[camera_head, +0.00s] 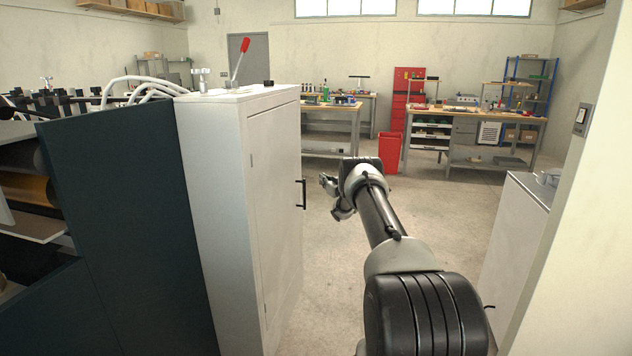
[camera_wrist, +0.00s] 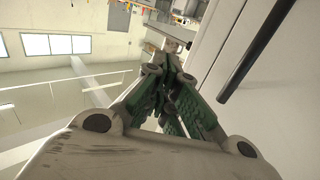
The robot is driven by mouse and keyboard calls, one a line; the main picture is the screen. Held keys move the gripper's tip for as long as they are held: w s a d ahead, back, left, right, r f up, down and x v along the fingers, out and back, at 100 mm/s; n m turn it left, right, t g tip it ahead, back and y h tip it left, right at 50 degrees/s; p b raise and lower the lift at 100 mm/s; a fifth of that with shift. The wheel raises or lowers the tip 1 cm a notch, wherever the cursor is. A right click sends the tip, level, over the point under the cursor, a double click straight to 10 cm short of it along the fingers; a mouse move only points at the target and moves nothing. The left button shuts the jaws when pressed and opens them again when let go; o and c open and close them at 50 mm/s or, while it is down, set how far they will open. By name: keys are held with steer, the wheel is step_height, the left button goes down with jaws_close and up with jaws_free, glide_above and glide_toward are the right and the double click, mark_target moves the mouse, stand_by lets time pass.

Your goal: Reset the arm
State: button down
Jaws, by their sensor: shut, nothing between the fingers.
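My arm reaches forward from the lower right in the head view, bent at the elbow. My gripper (camera_head: 328,183) is at its far end, to the right of the white cabinet (camera_head: 225,180) and apart from its black door handle (camera_head: 302,193). In the wrist view my gripper (camera_wrist: 172,75) has its green-padded fingers drawn together with nothing between them. The black handle also shows in the wrist view (camera_wrist: 258,50), to the right of the fingers, on the white cabinet door.
A red-knobbed lever (camera_head: 241,57) stands on the cabinet top. A dark panel (camera_head: 120,190) is at the left. A low white cabinet (camera_head: 512,250) and a wall edge are at the right. A red bin (camera_head: 389,152) and workbenches stand at the back. The floor between is clear.

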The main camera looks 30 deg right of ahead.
steer(key=s+d, duration=0.4)
